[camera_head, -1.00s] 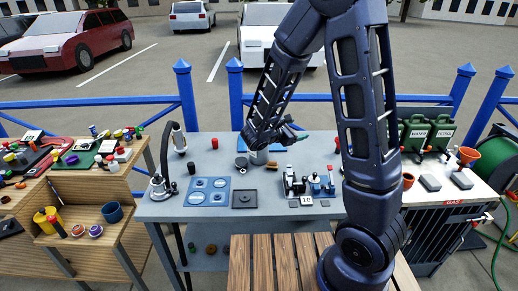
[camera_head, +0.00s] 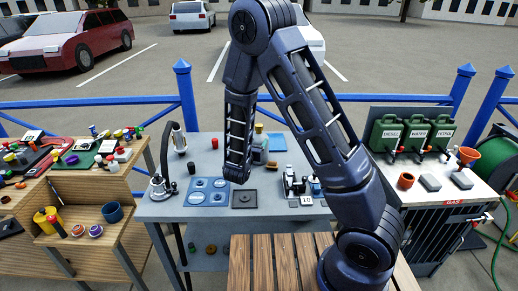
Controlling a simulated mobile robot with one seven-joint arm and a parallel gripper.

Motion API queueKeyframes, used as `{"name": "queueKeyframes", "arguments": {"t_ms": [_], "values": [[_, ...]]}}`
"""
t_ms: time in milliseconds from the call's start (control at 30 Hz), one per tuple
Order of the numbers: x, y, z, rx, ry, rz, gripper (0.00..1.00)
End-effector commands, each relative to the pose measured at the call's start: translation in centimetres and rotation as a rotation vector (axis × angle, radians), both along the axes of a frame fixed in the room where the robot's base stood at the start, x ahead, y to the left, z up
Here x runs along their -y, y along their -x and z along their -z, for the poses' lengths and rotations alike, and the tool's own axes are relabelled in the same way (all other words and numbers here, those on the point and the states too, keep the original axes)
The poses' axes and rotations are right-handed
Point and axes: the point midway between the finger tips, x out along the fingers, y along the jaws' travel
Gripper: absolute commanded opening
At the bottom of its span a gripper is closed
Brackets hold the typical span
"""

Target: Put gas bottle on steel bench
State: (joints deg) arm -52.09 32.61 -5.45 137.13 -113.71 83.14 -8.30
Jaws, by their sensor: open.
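The steel bench (camera_head: 320,209) is the grey-topped table in the middle. A grey, bottle-shaped thing with a pale yellowish top (camera_head: 259,141) stands upright towards the back of it, just right of my forearm; it looks like the gas bottle, but it is too small to be sure. My arm hangs over the bench, its lower end in front of the bench's middle. My gripper does not show; the arm hides it, so its relation to the bottle cannot be told.
Blue plates with round discs (camera_head: 208,190) and a dark square tray (camera_head: 244,199) lie at the bench's front. A lamp-like stand (camera_head: 160,187) is at its left. Green canisters (camera_head: 414,134) stand on the right counter. A wooden shelf unit (camera_head: 100,222) is left. Blue railings run behind.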

Motion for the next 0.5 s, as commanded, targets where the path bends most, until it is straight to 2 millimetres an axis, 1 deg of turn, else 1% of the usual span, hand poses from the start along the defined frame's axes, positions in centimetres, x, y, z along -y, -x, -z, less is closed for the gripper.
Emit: {"name": "queueKeyframes", "arguments": {"t_ms": [33, 100, 367, 500], "values": [[0.3, -0.8, 0.0, 0.0, -0.001, 0.003, 0.72], [0.5, -1.5, 0.0, 0.0, -0.001, 0.002, 0.72], [1.0, -3.1, -0.1, 0.0, -0.001, 0.003, 0.72], [1.5, -4.9, -0.2, 0.0, -0.001, 0.004, 0.72]]}}
